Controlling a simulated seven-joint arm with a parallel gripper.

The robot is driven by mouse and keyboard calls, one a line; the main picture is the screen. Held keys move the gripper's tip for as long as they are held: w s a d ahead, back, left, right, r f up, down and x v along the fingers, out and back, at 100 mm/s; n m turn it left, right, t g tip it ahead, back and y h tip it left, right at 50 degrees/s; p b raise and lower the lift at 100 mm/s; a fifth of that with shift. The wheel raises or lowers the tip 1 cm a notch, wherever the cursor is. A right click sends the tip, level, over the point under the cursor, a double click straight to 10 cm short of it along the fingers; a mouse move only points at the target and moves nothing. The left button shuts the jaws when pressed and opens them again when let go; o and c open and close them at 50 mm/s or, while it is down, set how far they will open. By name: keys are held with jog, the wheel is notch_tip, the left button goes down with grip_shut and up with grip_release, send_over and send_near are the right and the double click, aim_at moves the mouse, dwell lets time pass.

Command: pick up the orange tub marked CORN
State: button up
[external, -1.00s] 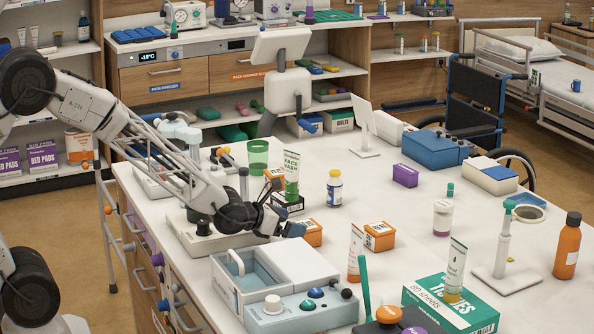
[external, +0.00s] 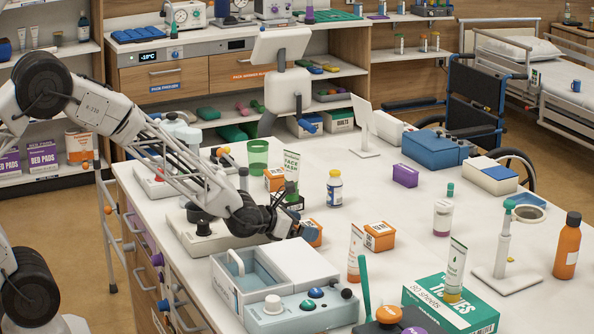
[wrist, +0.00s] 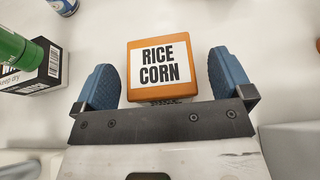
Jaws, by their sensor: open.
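In the wrist view, an orange tub (wrist: 160,93) with a white label reading RICE CORN lies between the two blue fingers of my gripper (wrist: 165,72). The fingers are open, with a gap on each side of the tub.
A green face wash tube (external: 291,170) on a dark box (wrist: 45,70) stands close to the left in the wrist view. A white-and-blue bottle (external: 334,189) is behind. A white tube (external: 355,252) and a grey-blue device (external: 300,300) are in front.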

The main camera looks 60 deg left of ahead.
jog(key=shift+x, duration=0.85)
jog(key=c, duration=1.1)
